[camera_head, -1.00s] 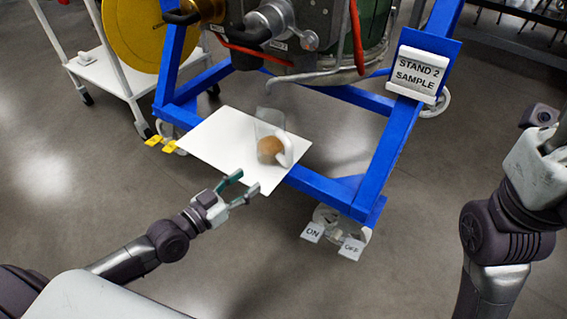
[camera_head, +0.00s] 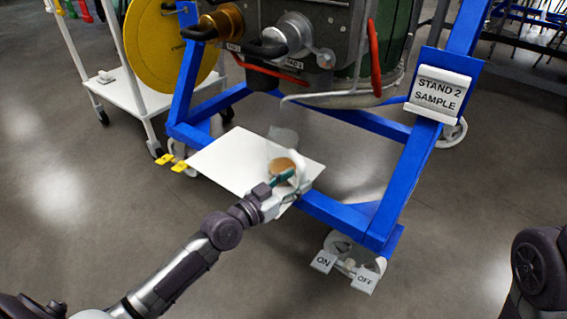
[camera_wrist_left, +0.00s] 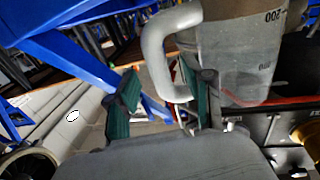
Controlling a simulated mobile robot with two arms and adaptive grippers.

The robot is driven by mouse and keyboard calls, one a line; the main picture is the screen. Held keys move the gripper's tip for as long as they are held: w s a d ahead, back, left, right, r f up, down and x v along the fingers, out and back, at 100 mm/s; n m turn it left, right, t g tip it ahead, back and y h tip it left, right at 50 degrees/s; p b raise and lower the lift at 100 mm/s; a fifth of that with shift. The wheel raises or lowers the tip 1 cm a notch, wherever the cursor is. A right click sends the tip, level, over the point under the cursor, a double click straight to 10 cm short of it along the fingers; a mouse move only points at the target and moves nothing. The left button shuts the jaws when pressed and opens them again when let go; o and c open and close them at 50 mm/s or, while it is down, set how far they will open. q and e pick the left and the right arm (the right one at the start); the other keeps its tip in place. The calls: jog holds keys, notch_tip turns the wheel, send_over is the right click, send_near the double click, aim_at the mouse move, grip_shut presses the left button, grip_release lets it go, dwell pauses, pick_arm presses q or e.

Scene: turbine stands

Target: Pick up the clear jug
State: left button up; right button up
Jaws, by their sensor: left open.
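The clear jug (camera_head: 283,140) stands on the white shelf (camera_head: 225,162) of the blue stand, with brownish contents in it and a pale handle on its near right side. In the left wrist view the jug (camera_wrist_left: 238,62) fills the upper right, with its grey-white handle (camera_wrist_left: 158,55) on the left of its body. My left gripper (camera_head: 285,183) is at the handle side of the jug. Its green-padded fingers (camera_wrist_left: 160,108) are apart, and the lower part of the handle shows between them. Whether they touch it, I cannot tell. My right gripper is out of view.
The blue stand frame (camera_head: 340,212) runs along the shelf's right side. Machinery (camera_head: 300,50) hangs above and behind.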

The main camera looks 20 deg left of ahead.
pick_arm(q)
jog(key=shift+b+x, duration=0.3)
jog(key=shift+x, duration=1)
grip_shut()
